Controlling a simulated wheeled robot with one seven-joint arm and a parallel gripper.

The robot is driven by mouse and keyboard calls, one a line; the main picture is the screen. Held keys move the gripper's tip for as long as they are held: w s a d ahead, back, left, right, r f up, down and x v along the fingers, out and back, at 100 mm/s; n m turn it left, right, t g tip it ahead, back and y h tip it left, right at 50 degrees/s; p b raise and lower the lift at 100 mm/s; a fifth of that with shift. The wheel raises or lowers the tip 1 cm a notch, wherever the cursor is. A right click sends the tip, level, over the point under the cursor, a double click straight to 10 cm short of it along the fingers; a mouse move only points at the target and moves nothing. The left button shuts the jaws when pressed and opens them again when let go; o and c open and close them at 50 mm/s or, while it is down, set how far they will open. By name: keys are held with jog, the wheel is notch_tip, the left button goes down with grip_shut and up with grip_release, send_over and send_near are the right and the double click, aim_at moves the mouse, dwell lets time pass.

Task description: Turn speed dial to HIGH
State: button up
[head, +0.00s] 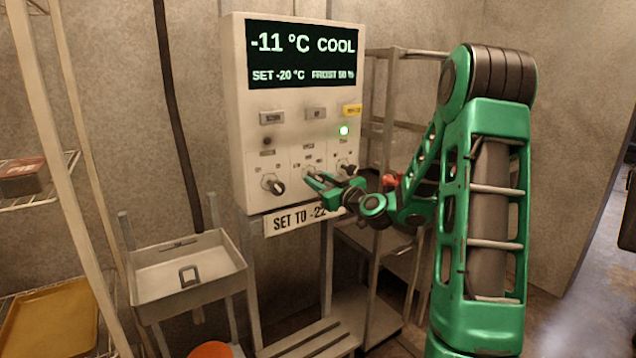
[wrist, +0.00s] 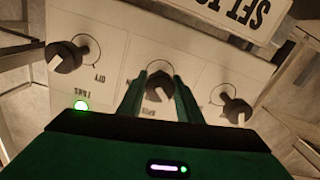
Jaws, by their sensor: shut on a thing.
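The grey control panel (head: 238,110) has a row of three dark knobs along its lower part. My gripper (head: 314,180) is at the middle knob, which it mostly hides in the head view. In the wrist view, which is upside down, my gripper (wrist: 160,92) has one finger on each side of the middle dial (wrist: 159,86) and is shut on it. Its partly covered label seems to start with "SP", so I take it as the speed dial. The dial's pointer setting cannot be read.
The left knob (head: 273,185) and right knob (head: 346,169) flank my gripper closely. A green lamp (head: 344,130) is lit above the right knob. The display (head: 302,55) reads -11 °C COOL. A sign (head: 295,219) hangs just below.

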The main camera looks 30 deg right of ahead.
jog(key=shift+m, duration=0.3)
jog(key=m, duration=0.4)
jog(key=shift+m, duration=0.4)
jog(key=m, duration=0.4)
jog(key=shift+m, duration=0.3)
jog(key=m, duration=0.5)
jog(key=shift+f, duration=0.1)
jog(key=shift+s+m, duration=0.1)
jog(key=shift+m, duration=2.3)
jog(key=o, duration=1)
jog(key=shift+o, duration=0.2)
